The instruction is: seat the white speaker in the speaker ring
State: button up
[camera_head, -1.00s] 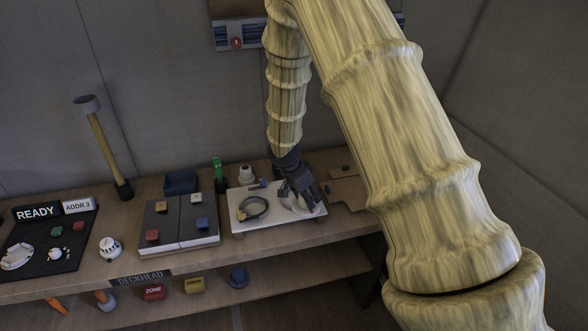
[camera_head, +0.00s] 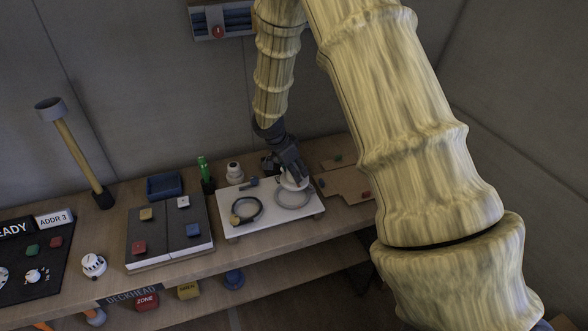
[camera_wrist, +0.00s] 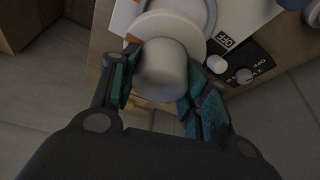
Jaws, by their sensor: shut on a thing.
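The white speaker (camera_wrist: 162,70) is between the fingers of my gripper (camera_wrist: 158,92) in the wrist view, its wide flange facing away from my palm. In the head view a white edge of the speaker (camera_head: 292,183) shows below my gripper (camera_head: 290,172). The pale speaker ring (camera_head: 293,206) lies on the right of a white board (camera_head: 262,227). The speaker is over or at the ring's back edge, off its centre. I cannot tell whether they touch. In the wrist view a pale ring (camera_wrist: 208,8) shows partly behind the flange.
A dark loop (camera_head: 246,221) with a yellow piece lies on the board's left. A dark two-panel case (camera_head: 170,248) with small blocks stands left of it. A green-topped item (camera_head: 204,170) and white cylinder (camera_head: 234,173) stand behind. Brown flat pieces (camera_head: 343,184) lie right.

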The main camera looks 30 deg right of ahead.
jog(key=w+f, duration=0.1)
jog(key=w+f+b, duration=0.1)
jog(key=f, duration=0.1)
jog(key=shift+a+b, duration=0.1)
jog(key=shift+b, duration=0.2)
jog(key=shift+f, duration=0.3)
jog(key=shift+s+f+b, duration=0.3)
jog(key=shift+s+b, duration=0.2)
jog(key=shift+b, duration=0.25)
jog(key=shift+w+f+b, duration=0.3)
jog(key=shift+f+b, duration=0.15)
jog(key=shift+f, duration=0.35)
jog(key=shift+s, duration=0.15)
jog(key=shift+b, duration=0.3)
jog(key=shift+f, duration=0.1)
